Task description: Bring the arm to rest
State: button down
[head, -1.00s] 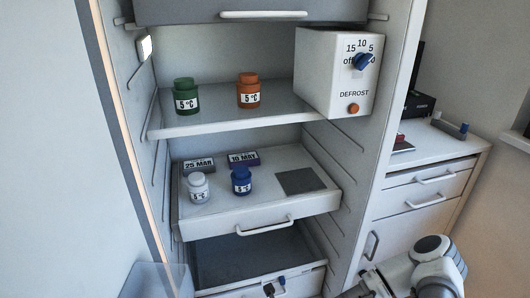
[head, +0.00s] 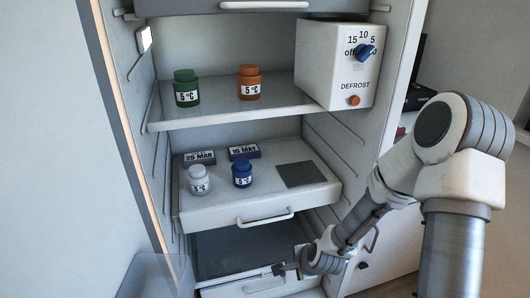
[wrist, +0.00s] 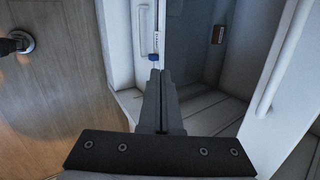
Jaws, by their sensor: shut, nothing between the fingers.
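My arm (head: 395,185) reaches in from the right in the head view and bends down toward the lower part of the open fridge. My gripper (head: 278,269) is low, in front of the bottom drawer (head: 240,288), below the pulled-out middle drawer. In the wrist view my gripper (wrist: 160,78) has its two fingers together with nothing between them. A small blue-tipped thing (wrist: 154,57) shows just beyond the fingertips; I cannot tell if they touch.
A green jar (head: 186,88) and an orange jar (head: 248,83) stand on the upper shelf beside the defrost box (head: 338,75). Free space lies left of the fridge.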

jog(key=s+d+r+n+h, duration=0.1)
jog(key=s+d+r+n, duration=0.15)
jog(key=r, duration=0.45)
jog(key=s+d+r+n+h, duration=0.1)
jog(key=r+n, duration=0.3)
jog(key=r, duration=0.2)
jog(key=s+d+r+n+h, duration=0.1)
jog(key=s+d+r+n, duration=0.15)
jog(key=r, duration=0.45)
jog(key=s+r+n, duration=0.6)
jog(key=s+r, duration=0.6)
jog(key=s, duration=0.2)
notch_tip(320, 180, up, 18)
jog(key=p, duration=1.8)
jog(key=shift+s+d, duration=0.2)
jog(key=shift+d, duration=0.25)
jog(key=shift+f, duration=0.15)
